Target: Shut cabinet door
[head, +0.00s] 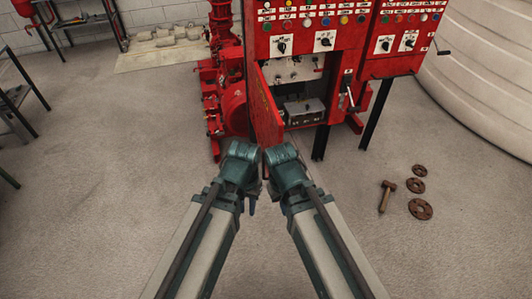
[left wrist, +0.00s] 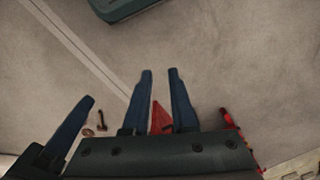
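The red cabinet door (head: 267,110) stands open, swung out from the front of the red control cabinet (head: 310,45). Its inside compartment with grey equipment (head: 303,110) shows to the right of the door. My left gripper (head: 256,188) is just in front of the door's near end. In the left wrist view, its two blue fingers (left wrist: 160,75) are apart, and a red piece, likely the door (left wrist: 161,118), shows between them near their bases. I cannot tell whether they touch it. My right arm's wrist (head: 285,165) is close beside the left; its fingers are hidden in the head view.
A hammer (head: 386,196) and rusty flanges (head: 420,209) lie on the floor at right. Red pump piping (head: 225,90) stands left of the door. A dark rack (head: 15,105) is at far left. Floor on both sides is mostly clear.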

